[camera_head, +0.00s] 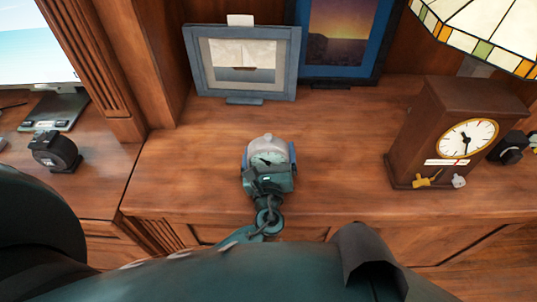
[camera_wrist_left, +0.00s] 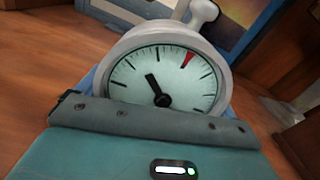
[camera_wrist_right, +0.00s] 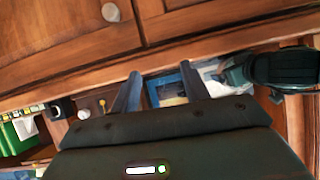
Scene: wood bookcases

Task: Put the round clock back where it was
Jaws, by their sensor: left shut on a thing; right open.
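The round clock (camera_head: 268,148) is small and pale grey with a knob on top. It is over the middle of the wooden cabinet top, towards its front edge. My left gripper (camera_head: 269,168) is shut on it, with blue-grey fingers at both sides. In the left wrist view the clock's pale dial (camera_wrist_left: 165,75) faces the camera, with black hands and a red mark; the gripper body hides its lower part. I cannot tell whether its base touches the wood. My right gripper (camera_wrist_right: 160,90) is open and empty, near wooden drawer fronts.
A grey-framed boat picture (camera_head: 242,90) and a blue-framed sunset picture (camera_head: 340,40) stand behind. A brown mantel clock (camera_head: 430,125) with small figures stands right, under a stained-glass lampshade (camera_head: 480,30). A black object (camera_head: 55,152) sits left. The wood around the round clock is clear.

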